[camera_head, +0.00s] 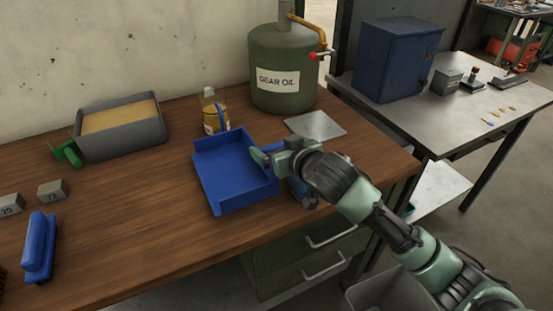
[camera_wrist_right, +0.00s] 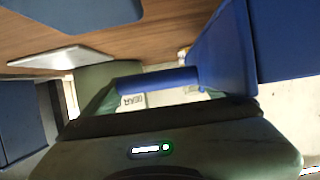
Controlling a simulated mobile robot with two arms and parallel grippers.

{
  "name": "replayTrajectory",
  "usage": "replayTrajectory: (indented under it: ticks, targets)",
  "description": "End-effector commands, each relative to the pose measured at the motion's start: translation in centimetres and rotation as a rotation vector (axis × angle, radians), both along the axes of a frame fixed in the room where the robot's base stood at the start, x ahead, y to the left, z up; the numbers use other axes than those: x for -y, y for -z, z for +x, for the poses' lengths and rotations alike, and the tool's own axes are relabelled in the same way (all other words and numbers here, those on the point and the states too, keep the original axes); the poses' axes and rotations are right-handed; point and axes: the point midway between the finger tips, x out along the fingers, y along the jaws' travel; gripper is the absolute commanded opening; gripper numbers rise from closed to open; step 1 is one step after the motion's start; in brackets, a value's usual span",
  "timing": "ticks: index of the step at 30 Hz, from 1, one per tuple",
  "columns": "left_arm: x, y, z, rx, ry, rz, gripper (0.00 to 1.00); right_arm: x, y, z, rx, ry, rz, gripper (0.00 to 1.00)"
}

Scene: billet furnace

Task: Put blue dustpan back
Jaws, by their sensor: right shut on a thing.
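The blue dustpan (camera_head: 232,178) is at the middle of the wooden workbench, with its broad flat floor facing up and toward me. My right gripper (camera_head: 260,158) is at its right side, shut on the dustpan. In the right wrist view, the dustpan's blue side (camera_wrist_right: 228,50) fills the right, and a blue rod-like part (camera_wrist_right: 155,79) sticks out from it. The fingertips are hard to make out there. I cannot tell whether the dustpan touches the bench. My left gripper is not in view.
A blue brush (camera_head: 39,246) lies at the left. A sand-filled grey tray (camera_head: 125,147), a bottle (camera_head: 214,112), a gear oil drum (camera_head: 283,65) and a flat grey plate (camera_head: 315,124) stand or lie behind. Bare wood lies left of the dustpan.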

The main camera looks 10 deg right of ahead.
Motion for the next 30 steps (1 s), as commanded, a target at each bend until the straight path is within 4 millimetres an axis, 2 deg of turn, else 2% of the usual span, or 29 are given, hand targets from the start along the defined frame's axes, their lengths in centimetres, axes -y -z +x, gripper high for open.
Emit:
replayTrajectory:
  ticks: [3, 7, 20, 21, 30]
  targets:
    - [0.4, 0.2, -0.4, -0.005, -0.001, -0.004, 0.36, 0.0, 2.0, 0.0, -0.003, 0.0, 0.0, 0.34]
    - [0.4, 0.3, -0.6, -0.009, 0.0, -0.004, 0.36, 0.0, 3.6, 0.0, -0.002, 0.001, 0.0, 0.34]
    - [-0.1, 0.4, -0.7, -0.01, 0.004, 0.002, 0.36, 0.0, 4.2, 0.0, 0.001, -0.001, 0.002, 0.34]
    - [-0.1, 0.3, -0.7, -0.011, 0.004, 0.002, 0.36, 0.0, 4.2, 0.0, -0.002, 0.0, -0.001, 1.0]
    - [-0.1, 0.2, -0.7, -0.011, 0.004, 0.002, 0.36, 0.0, 3.9, 0.0, -0.001, 0.0, -0.001, 1.0]
